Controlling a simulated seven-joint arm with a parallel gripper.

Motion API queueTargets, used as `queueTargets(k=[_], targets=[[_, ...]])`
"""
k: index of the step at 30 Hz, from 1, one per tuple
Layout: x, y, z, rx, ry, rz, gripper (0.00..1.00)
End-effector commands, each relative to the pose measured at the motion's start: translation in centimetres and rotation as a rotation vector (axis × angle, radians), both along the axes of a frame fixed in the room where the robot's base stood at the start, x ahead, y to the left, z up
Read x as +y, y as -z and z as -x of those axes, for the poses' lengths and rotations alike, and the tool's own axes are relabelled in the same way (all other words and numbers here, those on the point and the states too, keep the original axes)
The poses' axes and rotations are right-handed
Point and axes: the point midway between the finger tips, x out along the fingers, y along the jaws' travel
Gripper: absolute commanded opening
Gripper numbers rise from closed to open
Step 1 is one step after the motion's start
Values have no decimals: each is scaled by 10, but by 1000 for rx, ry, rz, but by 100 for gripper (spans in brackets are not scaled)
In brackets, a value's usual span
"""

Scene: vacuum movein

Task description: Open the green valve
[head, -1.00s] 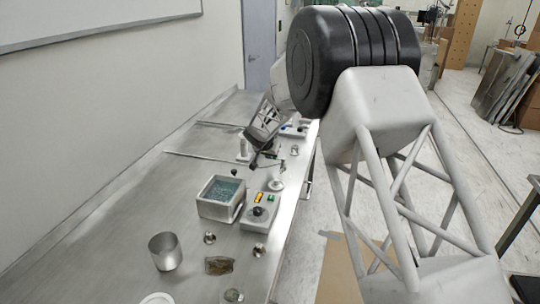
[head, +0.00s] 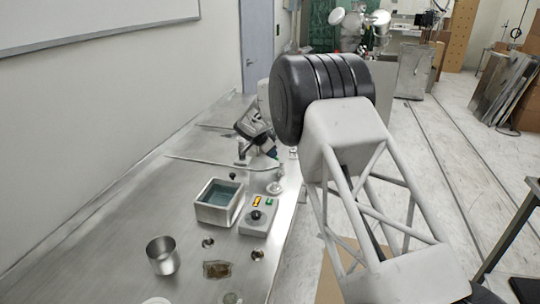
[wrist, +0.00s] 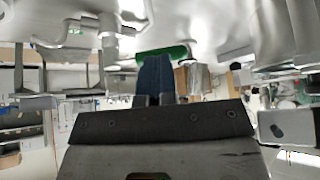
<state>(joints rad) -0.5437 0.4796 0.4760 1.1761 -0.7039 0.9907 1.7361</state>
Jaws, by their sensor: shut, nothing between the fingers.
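A green bar-shaped part, apparently the green valve (wrist: 165,52), shows in the wrist view just past my fingertips, among metal pipework at the top. My gripper (wrist: 155,72) has dark blue fingers held together with nothing between them. Its fingertips overlap the lower edge of the green part in the picture; I cannot tell whether they touch. In the head view my gripper (head: 270,151) is over the far part of the steel bench, its blue tips pointing down and right. The green valve cannot be made out there.
The steel bench (head: 120,230) carries an open grey box (head: 217,218), a control box (head: 256,222) with coloured buttons, a metal cup (head: 163,256) and small metal fittings. A thin rod (head: 205,164) lies across the bench. The near left bench is clear.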

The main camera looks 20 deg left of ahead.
Motion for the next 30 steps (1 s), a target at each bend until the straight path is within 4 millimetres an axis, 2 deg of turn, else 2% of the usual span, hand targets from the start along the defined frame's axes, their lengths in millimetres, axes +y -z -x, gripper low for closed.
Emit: queueTargets(k=[16,22,30], targets=[[-14,2,-16,2,21,0,0],[-18,3,-20,3,140,-1,0],[-18,2,-19,3,139,-2,0]])
